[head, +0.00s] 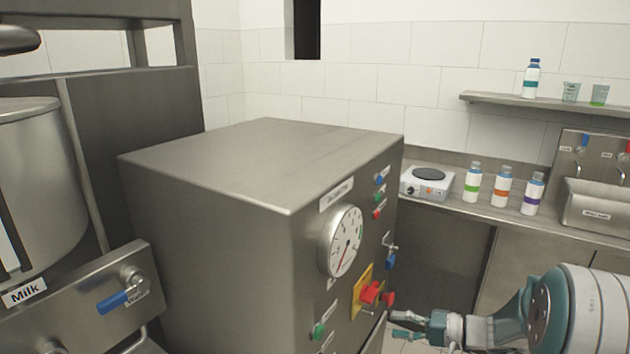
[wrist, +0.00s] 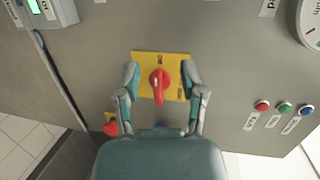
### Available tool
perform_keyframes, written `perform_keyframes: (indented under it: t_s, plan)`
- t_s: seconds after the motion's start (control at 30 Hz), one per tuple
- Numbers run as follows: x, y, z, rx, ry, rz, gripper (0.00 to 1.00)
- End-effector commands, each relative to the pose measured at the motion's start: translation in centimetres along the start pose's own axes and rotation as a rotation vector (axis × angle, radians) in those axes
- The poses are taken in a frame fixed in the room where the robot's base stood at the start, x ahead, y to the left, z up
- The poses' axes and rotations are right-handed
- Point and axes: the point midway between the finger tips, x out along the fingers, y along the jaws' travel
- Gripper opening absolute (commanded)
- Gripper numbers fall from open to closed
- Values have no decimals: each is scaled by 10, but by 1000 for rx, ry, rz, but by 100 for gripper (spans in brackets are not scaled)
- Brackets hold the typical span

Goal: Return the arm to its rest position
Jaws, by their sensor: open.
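My gripper (head: 402,325) reaches in from the lower right in the head view, close to the front panel of a steel machine (head: 215,175). In the wrist view my gripper (wrist: 162,98) is open, with one finger on each side of a red rotary switch (wrist: 159,84) on a yellow plate (wrist: 179,68). The fingers appear apart from the knob, and nothing is held. In the head view the red switch (head: 371,292) and its yellow plate (head: 361,285) show just left of the gripper. My arm (head: 575,310) stretches to the right edge.
The panel carries a gauge (head: 346,241), coloured buttons and a blue-handled valve (head: 391,261). A milk tank (head: 38,190) stands at left. Behind my arm, a counter (head: 440,200) holds a hot plate (head: 428,181) and several bottles. A shelf (head: 540,101) hangs above.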

Motion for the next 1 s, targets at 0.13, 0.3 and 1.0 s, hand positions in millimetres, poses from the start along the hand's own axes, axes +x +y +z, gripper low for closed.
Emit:
perform_keyframes:
  t_s: [0.13,0.3,1.0]
  plan:
    - [12,-19,36,-17,-92,132,53]
    - [18,-31,74,-41,-169,290,53]
    - [-16,-53,190,-298,-177,916,53]
